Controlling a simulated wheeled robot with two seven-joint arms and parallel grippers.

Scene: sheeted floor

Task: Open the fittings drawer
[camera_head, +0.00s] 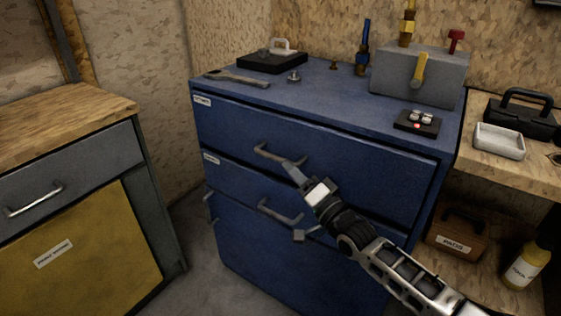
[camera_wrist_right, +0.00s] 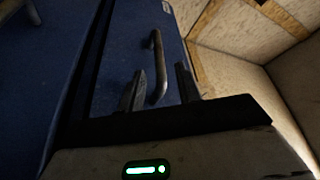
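The blue cabinet (camera_head: 320,125) has a wide top drawer (camera_head: 225,125) with a grey bar handle (camera_head: 278,154), and a drawer below with a similar handle (camera_head: 279,212). Their small white labels are too small to read. Both drawers look closed. My right gripper (camera_head: 289,166) is at the top drawer's handle, coming from the lower right. In the right wrist view its two dark fingers (camera_wrist_right: 159,78) stand apart with the bar handle (camera_wrist_right: 154,50) between them, gaps showing on both sides. Whether the fingertips reach past the bar is unclear. My left gripper is out of view.
On the cabinet top are a wrench (camera_head: 237,79), a black tray (camera_head: 272,63), a grey block (camera_head: 420,75) with tools and a small dark pad (camera_head: 418,122). A wooden bench (camera_head: 50,125) stands left, a shelf (camera_head: 480,160) right. The floor before the cabinet is mostly hidden.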

